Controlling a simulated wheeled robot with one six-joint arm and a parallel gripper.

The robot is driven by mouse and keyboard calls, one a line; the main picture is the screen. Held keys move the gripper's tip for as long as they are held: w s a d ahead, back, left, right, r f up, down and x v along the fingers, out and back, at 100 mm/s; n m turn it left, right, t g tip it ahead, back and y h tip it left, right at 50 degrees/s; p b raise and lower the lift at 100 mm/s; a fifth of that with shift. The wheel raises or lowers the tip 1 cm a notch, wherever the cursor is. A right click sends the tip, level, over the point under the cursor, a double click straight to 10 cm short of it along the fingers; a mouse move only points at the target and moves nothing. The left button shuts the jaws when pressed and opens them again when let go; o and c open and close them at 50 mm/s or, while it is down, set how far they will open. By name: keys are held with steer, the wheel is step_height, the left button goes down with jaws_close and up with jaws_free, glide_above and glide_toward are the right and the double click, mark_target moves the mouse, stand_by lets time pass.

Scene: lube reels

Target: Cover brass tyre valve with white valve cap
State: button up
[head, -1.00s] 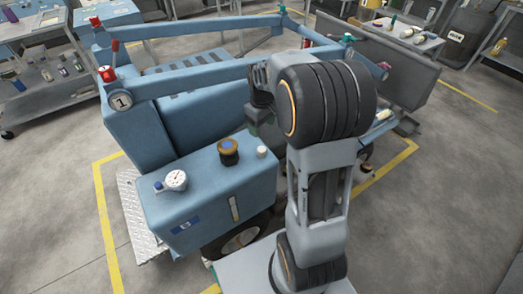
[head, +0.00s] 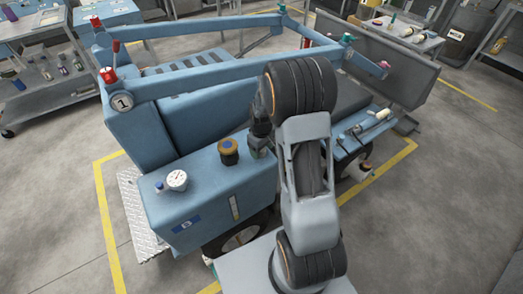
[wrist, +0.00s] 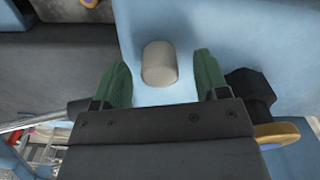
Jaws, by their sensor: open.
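A short whitish cylinder (wrist: 159,62), which looks like the white valve cap, stands on a blue surface in the wrist view. My gripper (wrist: 163,80) is open, with its green fingers to the left and right of the cap, apart from it; the cap is slightly beyond the space between them. In the head view my gripper (head: 262,148) is low over the right part of the blue tank top and hides the cap. I cannot make out the brass tyre valve in either view.
A brown and black filler cap (head: 228,150) stands on the tank (head: 205,180), close left of my gripper; a white dial gauge (head: 177,180) is farther left. A blue side shelf (head: 355,140) with tools lies to the right. A wheel (head: 238,240) shows below the tank.

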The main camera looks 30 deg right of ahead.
steer(key=shift+f, duration=0.45)
steer(key=shift+c, duration=0.5)
steer(key=c, duration=0.9)
